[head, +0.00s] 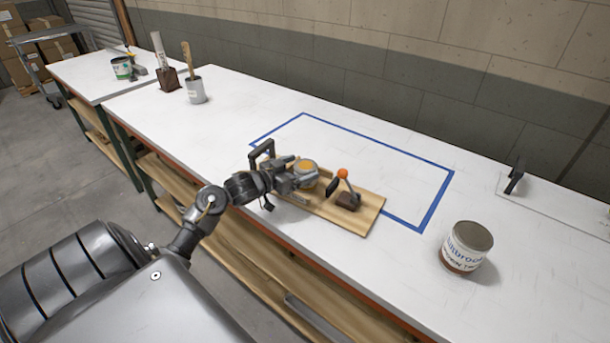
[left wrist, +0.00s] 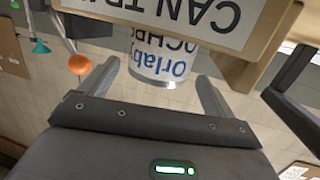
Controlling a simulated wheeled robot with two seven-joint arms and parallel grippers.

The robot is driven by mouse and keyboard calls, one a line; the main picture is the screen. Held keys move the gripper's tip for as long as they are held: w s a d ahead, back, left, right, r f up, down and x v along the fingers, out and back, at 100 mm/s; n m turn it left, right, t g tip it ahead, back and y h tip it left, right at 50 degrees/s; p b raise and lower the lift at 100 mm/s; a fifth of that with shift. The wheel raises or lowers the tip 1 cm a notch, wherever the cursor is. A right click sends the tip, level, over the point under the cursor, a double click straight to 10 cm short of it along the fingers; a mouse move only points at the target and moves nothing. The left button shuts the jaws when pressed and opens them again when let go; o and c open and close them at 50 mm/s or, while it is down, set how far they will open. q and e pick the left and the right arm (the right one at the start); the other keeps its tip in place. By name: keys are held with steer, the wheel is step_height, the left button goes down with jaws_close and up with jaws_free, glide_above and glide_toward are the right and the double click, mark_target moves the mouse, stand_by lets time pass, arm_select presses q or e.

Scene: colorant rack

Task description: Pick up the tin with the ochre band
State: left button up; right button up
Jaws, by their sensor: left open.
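A tin with an ochre top (head: 306,166) stands at the wooden board (head: 365,217). No ochre band shows clearly there. My left gripper (head: 293,180) is close to this tin in the head view, hiding part of it. In the left wrist view my left gripper (left wrist: 155,78) is open, with the tin beyond and between its fingertips. I cannot tell whether they touch it. My right gripper is not in view.
A lever with an orange ball (head: 343,174) stands on the board right of the tin; the ball also shows in the wrist view (left wrist: 80,64). Another tin (head: 466,247) with a brown lower band stands farther right. Blue tape (head: 437,200) outlines mostly clear tabletop behind the board.

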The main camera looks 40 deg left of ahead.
mark_target(312, 162)
arm_select(q)
steer(key=x, duration=0.4)
steer(key=shift+w+d+p, duration=0.15)
steer(key=shift+w+p, duration=0.05)
steer(key=shift+p, duration=0.2)
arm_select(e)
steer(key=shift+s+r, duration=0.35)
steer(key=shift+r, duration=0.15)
arm_select(q)
steer(key=shift+c, duration=0.4)
steer(key=c, duration=1.1)
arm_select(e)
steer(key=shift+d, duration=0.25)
arm_select(q)
steer(key=shift+o, duration=0.2)
steer(key=shift+r, duration=0.3)
step_height(312, 162, up, 2)
steer(key=shift+r+b, duration=0.15)
steer(key=shift+b, duration=0.35)
steer(key=s+a+r+b, duration=0.1)
steer(key=s+a+r, duration=0.7)
steer(key=s+r, duration=0.2)
steer(key=shift+s+a, duration=0.3)
steer(key=shift+s, duration=0.25)
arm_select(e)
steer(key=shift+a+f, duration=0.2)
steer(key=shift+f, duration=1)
